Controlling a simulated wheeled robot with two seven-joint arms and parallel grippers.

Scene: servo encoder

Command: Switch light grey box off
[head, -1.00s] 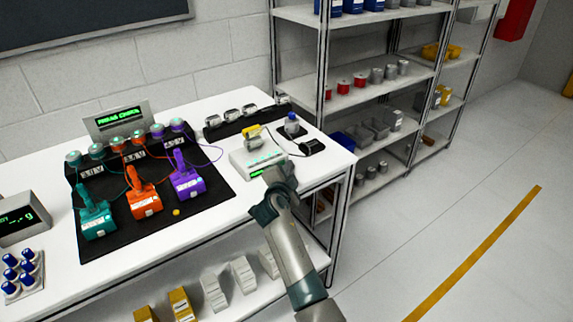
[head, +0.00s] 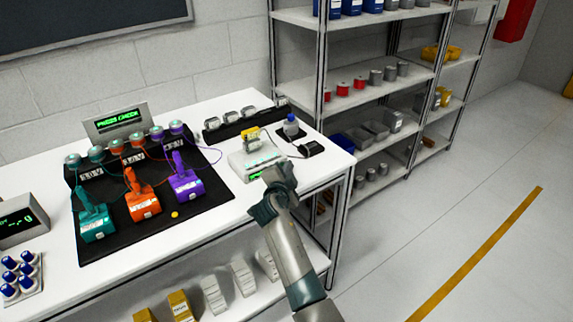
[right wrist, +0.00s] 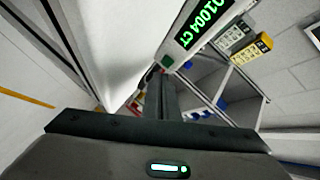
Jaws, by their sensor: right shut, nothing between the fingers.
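The light grey box (head: 248,164) stands near the right end of the white table, with a yellow-topped part on it. In the right wrist view the box (right wrist: 205,55) shows a lit green display reading about "01004 CT", and a small reddish spot at its lower corner. My right gripper (head: 272,174) is at the box's front right corner and hides part of it. In the right wrist view its fingers (right wrist: 162,80) are together and empty, close to that corner; I cannot tell whether they touch it. My left gripper is not in view.
A black mat (head: 215,207) holds teal, orange and purple devices with wires. A blue-capped bottle (head: 291,127) and a black adapter (head: 309,148) stand behind the box. A metal shelf rack (head: 326,100) rises beyond the table's right end.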

